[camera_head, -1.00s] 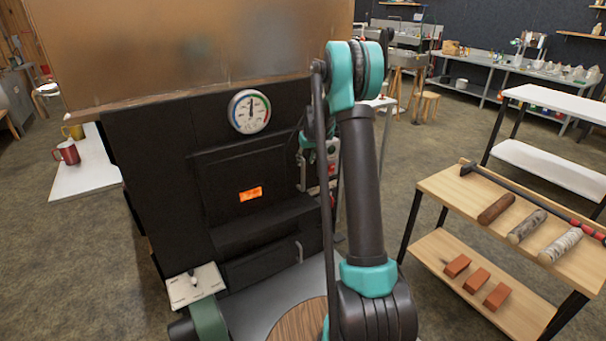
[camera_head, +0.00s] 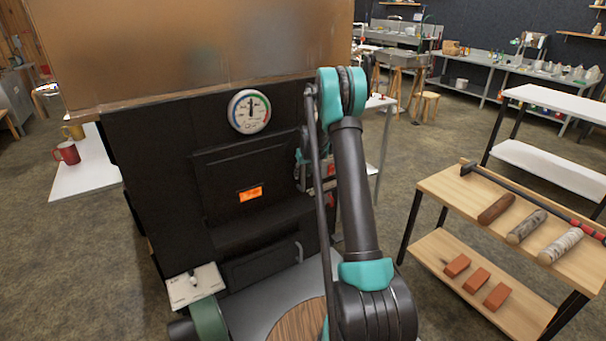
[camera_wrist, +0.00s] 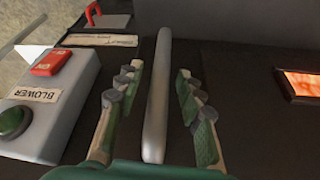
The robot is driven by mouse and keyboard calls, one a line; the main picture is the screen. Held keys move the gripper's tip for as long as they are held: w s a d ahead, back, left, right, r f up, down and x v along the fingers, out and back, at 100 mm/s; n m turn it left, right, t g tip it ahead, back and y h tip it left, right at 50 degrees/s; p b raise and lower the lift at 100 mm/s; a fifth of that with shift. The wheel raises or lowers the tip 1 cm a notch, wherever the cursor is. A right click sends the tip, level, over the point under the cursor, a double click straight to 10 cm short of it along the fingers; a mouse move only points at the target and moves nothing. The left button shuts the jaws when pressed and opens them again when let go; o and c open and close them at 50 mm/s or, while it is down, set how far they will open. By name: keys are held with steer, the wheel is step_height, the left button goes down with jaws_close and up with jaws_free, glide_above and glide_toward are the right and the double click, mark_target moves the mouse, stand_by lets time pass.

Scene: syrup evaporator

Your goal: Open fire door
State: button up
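The fire door (camera_head: 225,172) is the dark panel on the front of the black evaporator. It has a small glowing orange window (camera_head: 250,194) and looks shut. In the wrist view the window (camera_wrist: 303,86) is at the right edge. A long grey bar handle (camera_wrist: 157,95) runs up the middle of the wrist view. My gripper (camera_wrist: 159,72) is open, with one finger on each side of the handle and a visible gap on both sides. In the head view my gripper is mostly hidden behind my arm, by the right side of the door.
A grey blower box (camera_wrist: 45,105) with a red switch and green button is close left of my gripper in the wrist view. A round gauge (camera_head: 249,111) sits above the door. A wooden shelf (camera_head: 447,187) with logs and bricks stands at the right.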

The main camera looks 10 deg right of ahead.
jaws_close()
